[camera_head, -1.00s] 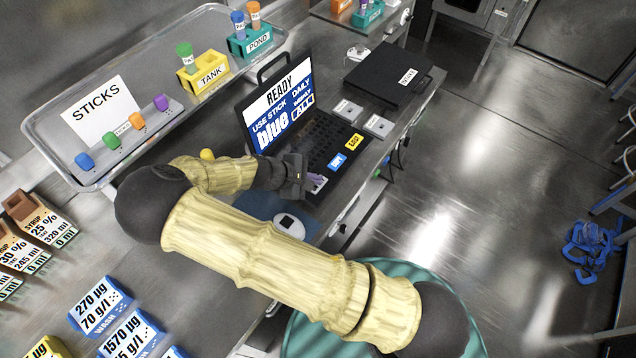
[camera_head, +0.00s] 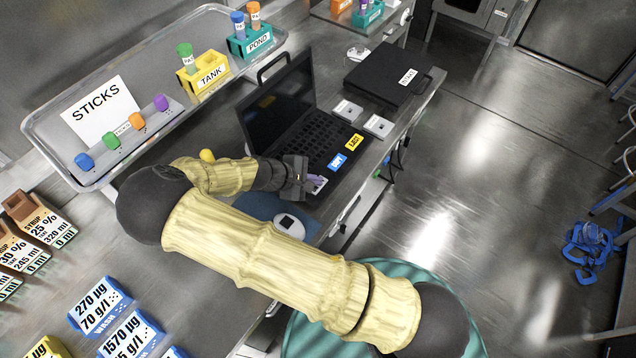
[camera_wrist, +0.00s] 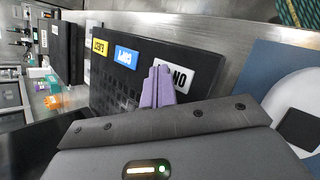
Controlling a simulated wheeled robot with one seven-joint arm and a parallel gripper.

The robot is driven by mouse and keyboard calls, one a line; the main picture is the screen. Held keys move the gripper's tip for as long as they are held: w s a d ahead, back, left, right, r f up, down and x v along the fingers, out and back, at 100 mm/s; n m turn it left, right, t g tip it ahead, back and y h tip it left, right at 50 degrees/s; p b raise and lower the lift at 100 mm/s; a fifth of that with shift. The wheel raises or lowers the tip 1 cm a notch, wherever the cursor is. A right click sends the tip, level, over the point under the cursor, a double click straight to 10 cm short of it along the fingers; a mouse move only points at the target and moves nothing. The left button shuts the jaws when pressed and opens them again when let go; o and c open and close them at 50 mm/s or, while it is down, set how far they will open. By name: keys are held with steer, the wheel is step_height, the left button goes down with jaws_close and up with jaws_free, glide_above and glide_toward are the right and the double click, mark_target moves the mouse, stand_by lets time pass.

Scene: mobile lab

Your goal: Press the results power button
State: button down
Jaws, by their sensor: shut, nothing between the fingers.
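The open laptop has a dark, blank screen (camera_head: 280,103) and a black keyboard base (camera_head: 318,135) on the metal counter. A white key marked "ON" (camera_wrist: 178,77) lies at the near end of its base, beside a blue "COPY" key (camera_wrist: 126,56) and a yellow "EJECT" key (camera_wrist: 99,48). My gripper (camera_head: 312,181) is at the white key, its purple fingertips (camera_wrist: 157,86) shut and empty. In the wrist view the fingertips overlap the key's left edge; whether they touch it I cannot tell.
A mouse (camera_head: 289,226) sits on a blue mat (camera_head: 258,206) near my forearm. A closed black case (camera_head: 388,75) and small white boxes (camera_head: 379,126) lie beyond the laptop. A tray labelled "STICKS" (camera_head: 60,117) holds coloured sticks and racks behind.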

mark_target(317, 187)
steer(key=shift+r+p, duration=0.6)
steer(key=shift+r, duration=0.2)
step_height(317, 187, up, 5)
steer(key=p, duration=0.4)
stand_by(0.7)
steer(key=shift+s+d+r+m+g, duration=0.1)
steer(key=shift+s+d+m+g, duration=0.1)
steer(key=shift+d+m+g, duration=0.15)
steer(key=s+d+r+m+y, duration=0.4)
steer(key=d+r+m, duration=0.3)
steer(key=r, duration=0.2)
steer(key=s+d+r+m+g+y, duration=0.1)
steer(key=s+d+r+m+y, duration=0.3)
steer(key=s+d+r+m, duration=0.3)
steer(key=v, duration=0.3)
steer(key=shift+r, duration=0.25)
